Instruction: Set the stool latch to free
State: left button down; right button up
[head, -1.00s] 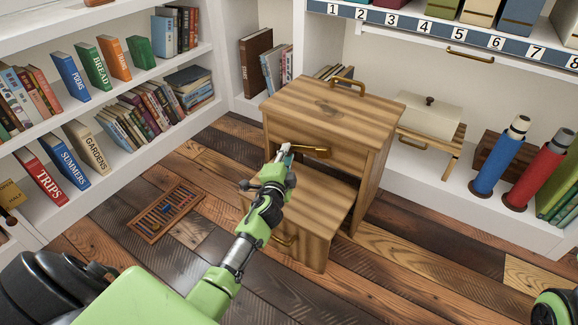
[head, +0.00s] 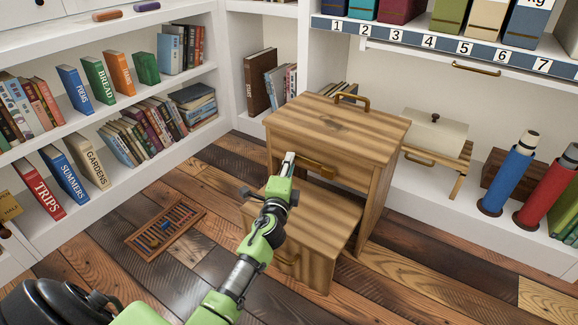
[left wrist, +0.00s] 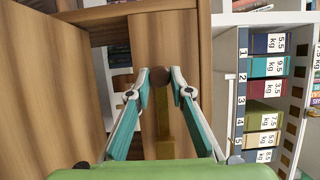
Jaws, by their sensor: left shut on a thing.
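The wooden step stool (head: 345,128) stands on the plank floor, with a carry handle on top and a lower step. A brass latch lever (head: 318,169) shows on its front below the top board. My left gripper (head: 289,158) is at the left end of this lever. In the left wrist view, the fingers of my left gripper (left wrist: 160,84) close from both sides on a round brown knob (left wrist: 160,76). A brass bar (left wrist: 163,122) runs down from it in that view. The fingers partly hide the latch in the head view. My right gripper is out of view.
Bookshelves (head: 105,110) stand at the left. Blue (head: 509,174) and red (head: 547,187) cylinders and a small cream-topped bench (head: 436,134) are at the right.

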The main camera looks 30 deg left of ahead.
pick_arm(q)
jog(key=c, duration=1.8)
grip_release()
jog(key=shift+c, duration=0.2)
jog(key=shift+d, duration=0.1)
jog(key=v, duration=1.2)
